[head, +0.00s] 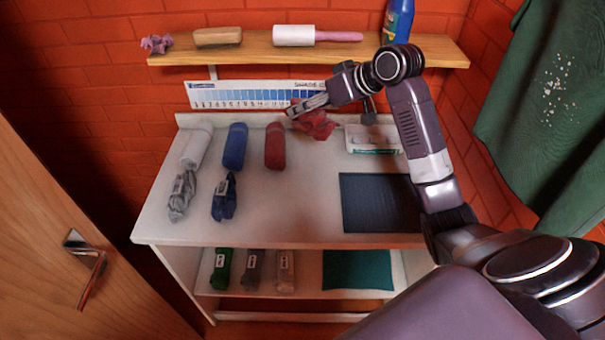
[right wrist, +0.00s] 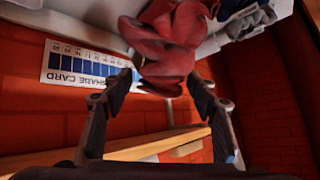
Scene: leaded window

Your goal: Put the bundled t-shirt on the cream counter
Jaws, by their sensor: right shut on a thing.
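The bundled t-shirt is a crumpled red cloth (head: 316,125) at the back of the cream counter (head: 285,205), right of the red roll. My right gripper (head: 299,108) reaches over from the right and is shut on it. In the right wrist view the red cloth (right wrist: 172,40) sits between the two fingers of my right gripper (right wrist: 166,78). I cannot tell whether the cloth touches the counter. My left gripper is not in view.
A dark mat (head: 378,204) lies right. A wooden shelf (head: 260,53) overhangs the back. The counter's middle front is clear.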

